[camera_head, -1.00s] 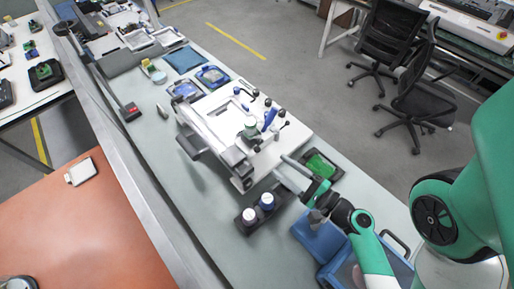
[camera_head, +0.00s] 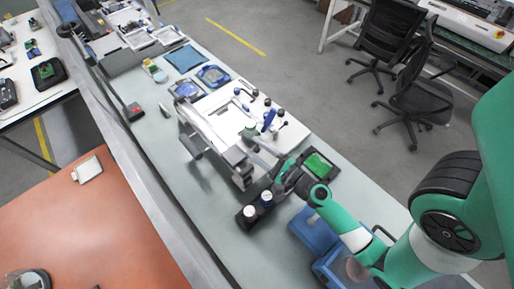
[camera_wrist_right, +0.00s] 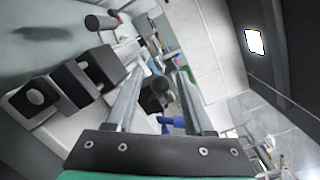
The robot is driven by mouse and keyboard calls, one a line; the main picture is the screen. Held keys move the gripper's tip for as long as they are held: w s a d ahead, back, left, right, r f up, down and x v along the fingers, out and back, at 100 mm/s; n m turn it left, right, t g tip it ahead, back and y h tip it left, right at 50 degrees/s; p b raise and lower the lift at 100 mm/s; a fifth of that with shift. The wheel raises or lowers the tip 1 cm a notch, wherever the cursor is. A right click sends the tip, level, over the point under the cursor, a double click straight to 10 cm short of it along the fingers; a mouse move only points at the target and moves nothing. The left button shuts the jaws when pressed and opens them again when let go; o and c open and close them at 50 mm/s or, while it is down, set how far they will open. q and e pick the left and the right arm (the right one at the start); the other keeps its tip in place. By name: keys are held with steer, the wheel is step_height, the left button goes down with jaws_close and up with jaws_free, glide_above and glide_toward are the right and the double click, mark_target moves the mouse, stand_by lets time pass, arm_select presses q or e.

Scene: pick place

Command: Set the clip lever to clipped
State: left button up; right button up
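A white fixture plate (camera_head: 225,104) on the grey-green bench carries several clamps with blue handles and black knobs. A blue lever handle (camera_head: 269,121) stands tilted near its right part. I cannot tell for sure which one is the clip lever. My right gripper (camera_head: 252,138) reaches over the fixture's near end, close to this handle. In the right wrist view the two fingers of the gripper (camera_wrist_right: 160,95) are apart, with a dark knob (camera_wrist_right: 154,94) seen between them. A blue handle (camera_wrist_right: 178,123) shows below the knob. Contact cannot be told. My left gripper is not in view.
A black holder with two white-capped bottles (camera_head: 258,204) stands close to my right arm. A green board in a dark tray (camera_head: 318,165) lies to the right. Blue bins (camera_head: 312,232) stand at the near side. A grey bar mechanism (camera_head: 208,135) lines the fixture's left side.

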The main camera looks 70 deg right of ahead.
jaws_close()
steer(key=shift+w+a+m+g+h+p, duration=0.15)
steer(key=shift+w+m+g+h+p, duration=0.15)
steer(key=shift+h+p, duration=0.25)
steer(key=shift+w+d+m+g+h+p, duration=0.15)
steer(key=shift+w+m+g+h+p, duration=0.25)
steer(key=shift+m+g+h, duration=0.9)
steer(key=shift+w+d+m+g+h+p, duration=0.1)
steer(key=shift+w+m+g+h+p, duration=0.3)
steer(key=shift+m+g+h, duration=0.9)
steer(key=shift+w+d+m+g+h+p, duration=0.15)
steer(key=shift+w+m+g+h+p, duration=0.25)
steer(key=shift+m+g+h, duration=0.9)
